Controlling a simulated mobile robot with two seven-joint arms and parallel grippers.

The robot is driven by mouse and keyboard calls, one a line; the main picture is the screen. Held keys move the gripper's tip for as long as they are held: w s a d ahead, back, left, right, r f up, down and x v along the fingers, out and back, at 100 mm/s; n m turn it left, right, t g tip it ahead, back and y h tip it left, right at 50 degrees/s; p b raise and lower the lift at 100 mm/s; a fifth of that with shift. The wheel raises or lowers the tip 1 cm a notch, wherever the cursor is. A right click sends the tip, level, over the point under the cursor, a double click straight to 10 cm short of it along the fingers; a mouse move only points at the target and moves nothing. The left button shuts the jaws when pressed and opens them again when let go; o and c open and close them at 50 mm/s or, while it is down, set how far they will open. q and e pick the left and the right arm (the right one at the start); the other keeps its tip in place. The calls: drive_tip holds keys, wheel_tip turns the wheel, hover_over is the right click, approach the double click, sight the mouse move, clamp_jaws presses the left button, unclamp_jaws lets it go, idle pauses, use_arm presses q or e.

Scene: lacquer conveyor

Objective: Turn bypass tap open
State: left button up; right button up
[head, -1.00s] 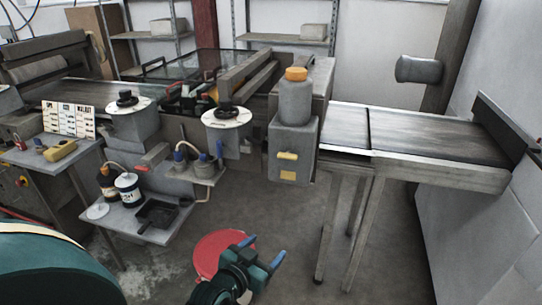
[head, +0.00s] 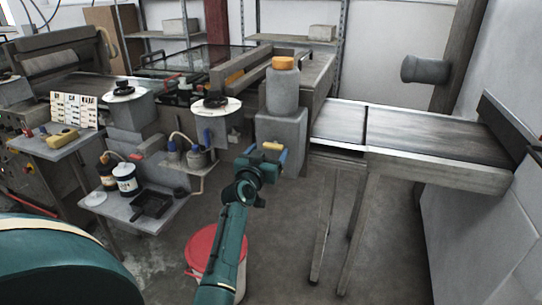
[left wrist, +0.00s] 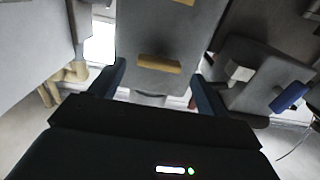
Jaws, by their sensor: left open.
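A short yellow bar handle (head: 272,146), which I take for the bypass tap, sits on the front of a grey box (head: 290,129) under an orange-capped grey cylinder. The bar lies roughly level. My left gripper (head: 267,153) is open in front of it, its blue fingertips on either side of the bar. In the left wrist view, the yellow handle (left wrist: 160,63) lies across the gap between the spread fingers (left wrist: 158,85). I see no contact. My right gripper is not in view.
A red-lidded bucket (head: 213,247) stands below my arm. A conveyor (head: 420,130) runs right.

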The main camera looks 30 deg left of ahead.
sight(273, 146)
use_arm(q)
drive_tip(key=shift+b+x, duration=0.45)
drive_tip(key=shift+x, duration=0.55)
drive_tip(key=shift+w, duration=0.4)
drive_tip(key=shift+c, duration=0.6)
drive_tip(key=c, duration=0.9)
drive_tip(key=shift+o, duration=0.2)
